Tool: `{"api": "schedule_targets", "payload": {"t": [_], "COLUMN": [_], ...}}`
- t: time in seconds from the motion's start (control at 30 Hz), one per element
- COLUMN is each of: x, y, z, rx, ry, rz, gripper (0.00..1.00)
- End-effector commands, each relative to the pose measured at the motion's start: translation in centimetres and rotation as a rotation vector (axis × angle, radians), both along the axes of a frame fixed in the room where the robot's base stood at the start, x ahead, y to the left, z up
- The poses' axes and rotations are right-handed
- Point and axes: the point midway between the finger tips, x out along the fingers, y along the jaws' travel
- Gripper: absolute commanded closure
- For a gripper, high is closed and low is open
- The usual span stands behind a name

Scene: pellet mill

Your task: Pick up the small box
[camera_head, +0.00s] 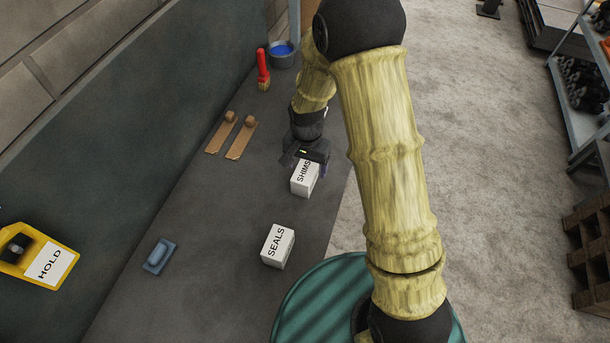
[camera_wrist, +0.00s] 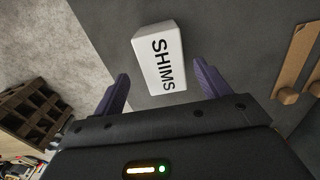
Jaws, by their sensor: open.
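A small white box marked SHIMS (camera_head: 304,180) stands on the grey bench near its right edge. A second white box marked SEALS (camera_head: 278,247) stands nearer on the same bench. My gripper (camera_head: 306,160) is at the far side of the SHIMS box and partly covers it in the head view. In the wrist view the SHIMS box (camera_wrist: 160,60) lies ahead of my gripper (camera_wrist: 160,85), with its near end roughly between the two purple fingertips. The fingers are apart, with gaps on both sides of the box. Contact does not show.
Two wooden pieces with knobs (camera_head: 240,138), a red-handled brush (camera_head: 263,70) and a pot with blue contents (camera_head: 283,55) are farther along the bench. A blue block (camera_head: 159,256) and a yellow HOLD item (camera_head: 38,258) are at left. Open floor lies right.

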Motion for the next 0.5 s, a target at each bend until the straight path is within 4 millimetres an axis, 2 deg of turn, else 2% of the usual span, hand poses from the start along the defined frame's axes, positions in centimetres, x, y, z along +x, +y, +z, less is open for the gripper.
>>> {"api": "schedule_targets", "payload": {"t": [0.5], "x": [-0.01], "y": [0.1], "z": [-1.01], "rx": [-0.001], "ry": [0.001], "rz": [0.001], "gripper": [0.25]}}
